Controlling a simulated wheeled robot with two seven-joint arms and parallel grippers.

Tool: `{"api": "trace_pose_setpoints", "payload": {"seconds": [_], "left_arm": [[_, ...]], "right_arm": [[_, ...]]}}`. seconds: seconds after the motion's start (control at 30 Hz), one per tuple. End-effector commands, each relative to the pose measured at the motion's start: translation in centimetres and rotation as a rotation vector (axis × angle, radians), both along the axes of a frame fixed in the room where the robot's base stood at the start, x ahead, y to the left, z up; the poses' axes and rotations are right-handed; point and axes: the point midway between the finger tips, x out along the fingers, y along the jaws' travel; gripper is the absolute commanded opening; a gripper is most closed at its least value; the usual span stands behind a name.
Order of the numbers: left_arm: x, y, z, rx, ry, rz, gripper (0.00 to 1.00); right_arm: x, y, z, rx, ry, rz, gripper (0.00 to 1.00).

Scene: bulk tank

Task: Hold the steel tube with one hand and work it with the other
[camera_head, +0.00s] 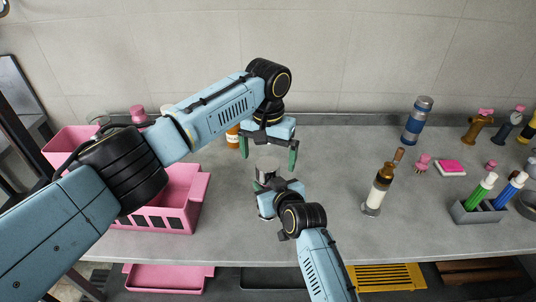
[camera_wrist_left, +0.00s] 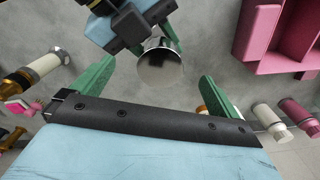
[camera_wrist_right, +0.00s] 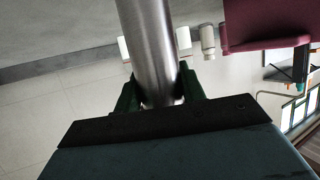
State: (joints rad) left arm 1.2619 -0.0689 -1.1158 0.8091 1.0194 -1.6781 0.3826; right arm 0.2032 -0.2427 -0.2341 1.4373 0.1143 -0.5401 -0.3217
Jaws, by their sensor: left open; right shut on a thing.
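The steel tube (camera_head: 266,164) stands about upright over the middle of the bench, its top end facing up. My right gripper (camera_wrist_right: 158,92) is shut on the steel tube (camera_wrist_right: 150,45), with a green finger on each side of it. My left gripper (camera_head: 269,152) is open above the tube, pointing down, its green fingers spread wide. In the left wrist view the round end of the tube (camera_wrist_left: 160,64) shows between and beyond the open fingers, apart from both. The tube's lower part is partly hidden by my right gripper in the head view.
A pink crate (camera_head: 190,213) stands left on the grey bench (camera_head: 330,150). An upright brown-and-white tool (camera_head: 380,186) stands right of the tube. Farther right are a blue canister (camera_head: 418,121), a pink block (camera_head: 451,167) and a grey holder (camera_head: 478,213) with brushes. An orange bottle (camera_head: 232,137) stands behind.

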Motion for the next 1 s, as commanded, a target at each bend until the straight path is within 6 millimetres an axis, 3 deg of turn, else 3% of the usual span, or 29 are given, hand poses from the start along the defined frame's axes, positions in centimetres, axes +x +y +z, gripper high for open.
{"api": "trace_pose_setpoints", "payload": {"seconds": [0.33,0.73,1.0], "left_arm": [[0.0,0.0,0.9,0.0,-0.001,0.001,1.0],[0.0,0.0,8.9,-0.001,-0.003,0.0,1.0],[0.0,0.0,11.8,0.001,0.0,0.0,1.0]], "right_arm": [[0.0,0.0,0.0,0.0,0.0,0.0,0.0],[0.0,0.0,0.0,0.0,0.0,0.0,0.0],[0.0,0.0,0.0,0.0,0.0,0.0,0.0]]}}
